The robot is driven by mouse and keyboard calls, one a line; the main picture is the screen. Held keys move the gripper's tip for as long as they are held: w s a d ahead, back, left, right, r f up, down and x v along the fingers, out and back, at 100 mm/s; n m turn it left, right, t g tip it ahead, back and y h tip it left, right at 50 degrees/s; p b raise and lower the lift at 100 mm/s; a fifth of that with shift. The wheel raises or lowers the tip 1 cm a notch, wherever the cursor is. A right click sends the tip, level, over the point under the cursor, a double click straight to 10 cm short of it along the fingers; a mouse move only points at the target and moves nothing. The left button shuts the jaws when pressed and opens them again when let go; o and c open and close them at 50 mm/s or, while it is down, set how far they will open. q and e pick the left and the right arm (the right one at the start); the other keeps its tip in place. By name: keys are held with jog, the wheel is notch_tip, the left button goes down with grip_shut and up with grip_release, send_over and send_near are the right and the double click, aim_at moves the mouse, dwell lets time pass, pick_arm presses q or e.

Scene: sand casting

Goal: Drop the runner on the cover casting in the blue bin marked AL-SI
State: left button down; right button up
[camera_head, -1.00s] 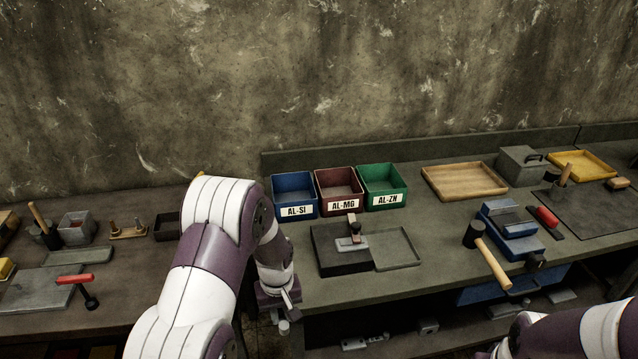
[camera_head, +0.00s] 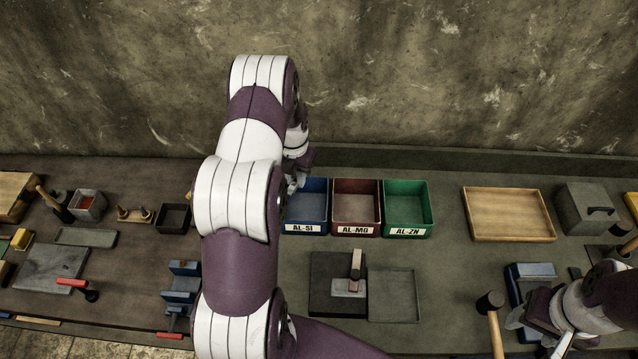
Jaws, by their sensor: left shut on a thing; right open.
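The blue bin marked AL-SI (camera_head: 307,228) stands at the left end of a row of three bins, its left side partly hidden by my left arm. My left gripper (camera_head: 298,178) is at the bin's back left corner, shut on a small grey piece (camera_head: 292,184), mostly hidden by the arm. I cannot tell its full shape or whether it is over the bin's opening. My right gripper (camera_head: 548,335) is open at the lower right, near the blue vise (camera_head: 520,285).
The red AL-MG bin (camera_head: 356,230) and green AL-ZN bin (camera_head: 405,230) stand right of the blue bin. A dark block (camera_head: 322,300) with a grey and brown tool, a shallow tray (camera_head: 393,297), a wooden tray (camera_head: 510,237) and a mallet (camera_head: 492,303) are nearby.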

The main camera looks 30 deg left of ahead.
pick_arm(q)
jog(key=shift+w+a+r+n, duration=0.2)
jog(key=shift+r+n, duration=0.05)
jog(key=shift+n, duration=0.05)
jog(key=shift+w+a+f, duration=0.1)
jog(key=shift+f, duration=0.05)
notch_tip(320, 180, down, 5)
jog(key=b, duration=0.4)
jog(key=shift+f, duration=0.35)
jog(key=c, duration=0.9)
grip_release()
jog(key=shift+c, duration=0.2)
jog(key=shift+r, duration=0.15)
notch_tip(320, 180, up, 12)
jog(key=b, duration=0.4)
jog(key=shift+r, duration=0.25)
